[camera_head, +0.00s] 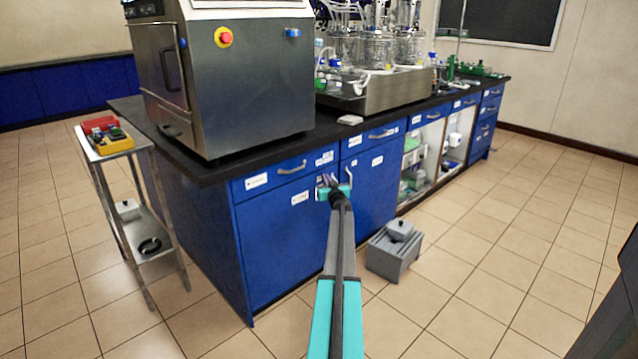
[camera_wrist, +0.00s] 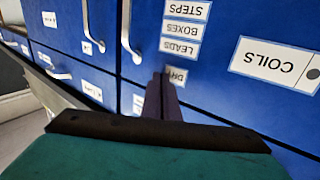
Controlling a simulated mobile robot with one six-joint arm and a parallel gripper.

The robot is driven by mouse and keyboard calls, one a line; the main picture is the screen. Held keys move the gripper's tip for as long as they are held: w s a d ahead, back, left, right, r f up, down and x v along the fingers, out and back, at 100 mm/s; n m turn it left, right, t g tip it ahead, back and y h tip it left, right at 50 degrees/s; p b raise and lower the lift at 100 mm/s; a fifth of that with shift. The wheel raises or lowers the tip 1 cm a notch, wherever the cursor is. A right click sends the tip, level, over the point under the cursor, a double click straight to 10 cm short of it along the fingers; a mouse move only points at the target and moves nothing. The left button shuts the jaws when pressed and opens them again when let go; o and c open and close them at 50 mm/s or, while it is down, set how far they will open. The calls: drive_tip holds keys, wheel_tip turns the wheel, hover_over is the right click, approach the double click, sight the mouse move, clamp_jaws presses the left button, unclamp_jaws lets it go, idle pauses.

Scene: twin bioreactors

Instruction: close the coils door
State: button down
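The coils door (camera_head: 285,245) is the left blue cabinet door under the bench. It looks flush with the cabinet front, with no visible gap at its edge. Its COILS label (camera_wrist: 275,64) appears upside down in the wrist view, and its metal handle (camera_wrist: 128,32) stands near the seam with the neighbouring door. My gripper (camera_head: 326,182) is in front of the door's upper right corner. In the wrist view its dark fingers (camera_wrist: 162,76) are together, with nothing visible between them, over a small label. Whether the tips touch the door is unclear.
The neighbouring blue door (camera_head: 372,190) looks shut. A grey box (camera_head: 393,250) stands on the floor at right. A steel trolley (camera_head: 140,210) stands left of the bench. Open shelves (camera_head: 433,150) are farther right. The tiled floor in front is mostly clear.

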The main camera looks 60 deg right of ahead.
drive_tip(key=shift+w+a+r, duration=0.15)
drive_tip(key=shift+w+r, duration=0.45)
drive_tip(key=shift+w, duration=0.25)
drive_tip(key=s+a+f+p, duration=0.1)
drive_tip(key=s+a+p, duration=0.2)
drive_tip(key=s, duration=1.2)
drive_tip(key=shift+a+p, duration=0.2)
drive_tip(key=shift+p, duration=0.3)
drive_tip(key=shift+f, duration=0.1)
